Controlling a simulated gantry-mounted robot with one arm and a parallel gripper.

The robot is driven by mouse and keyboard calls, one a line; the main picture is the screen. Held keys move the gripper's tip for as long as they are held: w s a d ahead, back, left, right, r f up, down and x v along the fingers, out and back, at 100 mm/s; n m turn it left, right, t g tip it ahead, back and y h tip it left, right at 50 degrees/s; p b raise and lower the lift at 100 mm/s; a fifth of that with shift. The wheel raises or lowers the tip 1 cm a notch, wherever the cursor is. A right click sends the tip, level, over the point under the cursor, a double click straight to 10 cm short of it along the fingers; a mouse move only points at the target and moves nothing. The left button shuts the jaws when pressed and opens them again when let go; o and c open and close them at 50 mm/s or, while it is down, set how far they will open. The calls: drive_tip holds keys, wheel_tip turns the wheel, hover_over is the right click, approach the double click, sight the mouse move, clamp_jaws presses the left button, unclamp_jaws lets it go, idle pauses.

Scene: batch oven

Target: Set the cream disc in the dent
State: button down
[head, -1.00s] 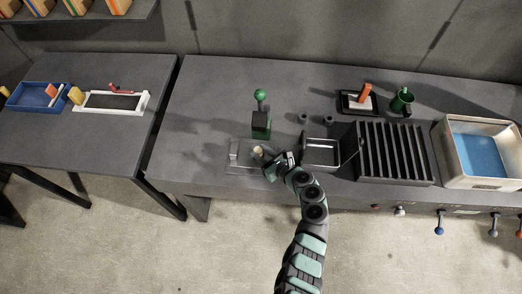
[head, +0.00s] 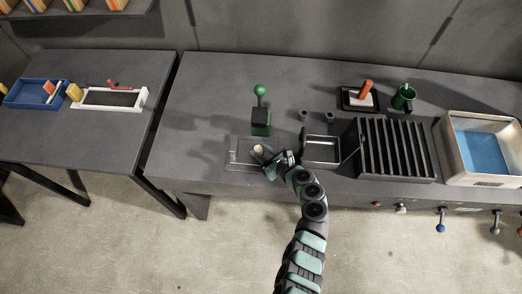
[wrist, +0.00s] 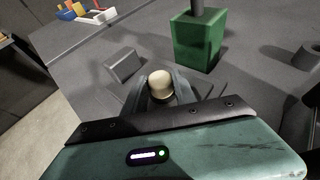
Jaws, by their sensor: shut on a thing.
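The cream disc (wrist: 160,82) is a small, pale, rounded piece between the fingers of my gripper (wrist: 163,92) in the wrist view. Its top shows; its lower part is hidden by the fingers. In the head view the disc (head: 258,149) is at the tip of my gripper (head: 264,156), over the right part of a flat grey plate (head: 236,163). I cannot tell whether it touches the plate. No dent can be made out; the gripper and disc cover part of the plate.
A grey block (wrist: 123,65) stands left of the fingers. A green block with a dark top and green knob (head: 261,128) stands just behind the plate. A shallow metal tray (head: 322,150) and a black ribbed rack (head: 394,150) are to the right. The bench left of the plate is clear.

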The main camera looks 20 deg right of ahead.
drive_tip(key=shift+f+b, duration=0.3)
drive_tip(key=shift+f, duration=0.15)
drive_tip(key=c, duration=0.9)
unclamp_jaws()
drive_tip(key=shift+s+r, duration=0.1)
drive_tip(key=v, duration=1)
drive_tip(key=shift+s+d, duration=0.15)
drive_tip(key=shift+s, duration=0.15)
